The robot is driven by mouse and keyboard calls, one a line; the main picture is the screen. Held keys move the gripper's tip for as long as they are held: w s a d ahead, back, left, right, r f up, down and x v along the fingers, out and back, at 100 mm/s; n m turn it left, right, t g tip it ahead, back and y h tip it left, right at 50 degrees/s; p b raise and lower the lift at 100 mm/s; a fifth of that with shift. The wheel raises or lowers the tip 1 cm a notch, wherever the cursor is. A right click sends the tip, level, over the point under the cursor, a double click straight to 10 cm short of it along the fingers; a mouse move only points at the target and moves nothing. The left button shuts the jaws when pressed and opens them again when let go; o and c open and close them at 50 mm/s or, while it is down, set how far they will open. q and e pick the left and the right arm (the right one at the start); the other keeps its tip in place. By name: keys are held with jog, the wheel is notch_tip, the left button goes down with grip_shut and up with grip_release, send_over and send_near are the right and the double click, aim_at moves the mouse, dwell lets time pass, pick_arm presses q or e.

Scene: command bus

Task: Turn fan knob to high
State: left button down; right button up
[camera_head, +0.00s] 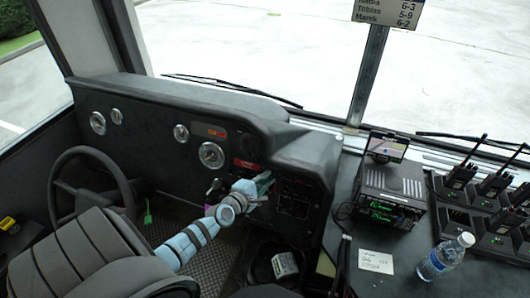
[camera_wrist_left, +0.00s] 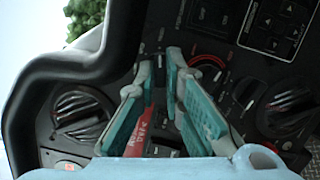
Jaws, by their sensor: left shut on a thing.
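My left gripper (camera_head: 264,184) reaches in from the lower left to the dark dashboard panel right of the steering wheel. In the left wrist view its teal fingers (camera_wrist_left: 160,65) point into the panel, close together at the tips, shut on a small panel control that is mostly hidden between them. I cannot tell for sure that this is the fan knob. Two large black ridged knobs show on the panel, a left knob (camera_wrist_left: 80,112) and a right knob (camera_wrist_left: 287,106); both are clear of the fingertips. My right gripper is not in view.
A red label (camera_wrist_left: 138,135) and a red-ringed control (camera_wrist_left: 208,61) lie close to the fingers. The steering wheel (camera_head: 62,157) and driver's seat (camera_head: 75,255) are at left. The right counter holds a radio unit (camera_head: 378,205), a water bottle (camera_head: 444,258), a paper note (camera_head: 376,261) and several handheld radios (camera_head: 492,187).

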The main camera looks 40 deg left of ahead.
pick_arm(q)
jog(key=c, duration=1.7)
grip_release()
